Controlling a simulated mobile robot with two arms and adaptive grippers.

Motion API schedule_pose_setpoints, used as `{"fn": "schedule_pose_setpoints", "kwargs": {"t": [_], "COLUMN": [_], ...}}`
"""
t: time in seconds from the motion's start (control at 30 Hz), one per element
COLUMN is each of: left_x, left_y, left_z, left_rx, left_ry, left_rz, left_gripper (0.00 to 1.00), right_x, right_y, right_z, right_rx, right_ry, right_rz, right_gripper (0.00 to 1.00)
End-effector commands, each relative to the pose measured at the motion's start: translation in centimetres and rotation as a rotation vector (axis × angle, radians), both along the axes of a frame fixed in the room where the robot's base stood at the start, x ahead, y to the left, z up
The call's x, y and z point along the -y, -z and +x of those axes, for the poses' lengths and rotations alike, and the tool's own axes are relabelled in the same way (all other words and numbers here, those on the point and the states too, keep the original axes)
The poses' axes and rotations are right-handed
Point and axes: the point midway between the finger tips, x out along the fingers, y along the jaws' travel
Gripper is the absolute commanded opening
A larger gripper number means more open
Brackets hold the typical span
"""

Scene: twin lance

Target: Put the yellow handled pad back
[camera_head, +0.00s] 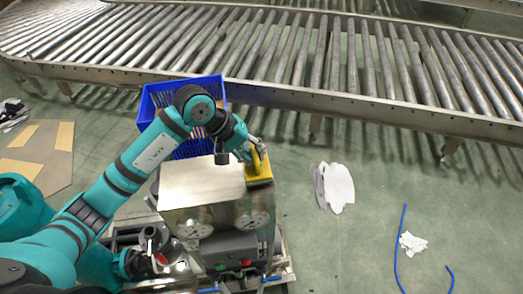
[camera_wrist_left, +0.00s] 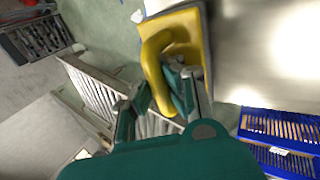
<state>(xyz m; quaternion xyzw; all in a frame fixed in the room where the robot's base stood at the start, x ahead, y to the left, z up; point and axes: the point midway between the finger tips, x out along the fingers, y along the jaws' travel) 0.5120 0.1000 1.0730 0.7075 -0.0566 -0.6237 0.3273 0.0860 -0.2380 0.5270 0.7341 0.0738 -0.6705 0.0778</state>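The yellow handled pad (camera_head: 258,168) is at the right end of the top of a shiny metal box (camera_head: 200,187). Its looped yellow handle (camera_wrist_left: 153,72) shows large in the left wrist view. My left gripper (camera_head: 247,150) is at the pad. In the wrist view its fingers (camera_wrist_left: 156,100) are apart, with the side bar of the handle between them. One finger overlaps the handle's opening. I cannot tell whether either finger touches the handle. Another teal arm part of mine (camera_head: 95,266) shows at lower left; any gripper there is unclear.
A blue crate (camera_head: 213,88) stands behind the metal box, below the roller conveyor (camera_head: 290,55). White cloths (camera_head: 338,187) and blue strips (camera_head: 400,245) lie on the green floor at right. Cardboard (camera_head: 40,155) lies at left.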

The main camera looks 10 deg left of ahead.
Motion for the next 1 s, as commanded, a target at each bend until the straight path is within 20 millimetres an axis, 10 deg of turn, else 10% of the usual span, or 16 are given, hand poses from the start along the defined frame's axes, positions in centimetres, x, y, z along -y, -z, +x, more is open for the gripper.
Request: {"fn": "schedule_pose_setpoints", "kwargs": {"t": [0.53, 0.77, 1.0], "left_x": [0.0, 0.0, 0.0], "left_y": [1.4, 1.2, 1.3], "left_z": [0.0, 0.0, 0.0], "left_rx": [0.003, 0.002, 0.000], "left_ry": [0.000, 0.000, 0.000], "left_rz": [-0.001, 0.000, 0.000], "left_gripper": [0.00, 0.27, 0.29], "right_x": [0.0, 0.0, 0.0], "right_y": [0.0, -0.1, -0.1], "right_z": [0.0, 0.0, 0.0], "right_rx": [0.000, 0.000, 0.000], "right_ry": [0.000, 0.000, 0.000], "right_rz": [0.000, 0.000, 0.000], "right_gripper": [0.37, 0.37, 0.37]}}
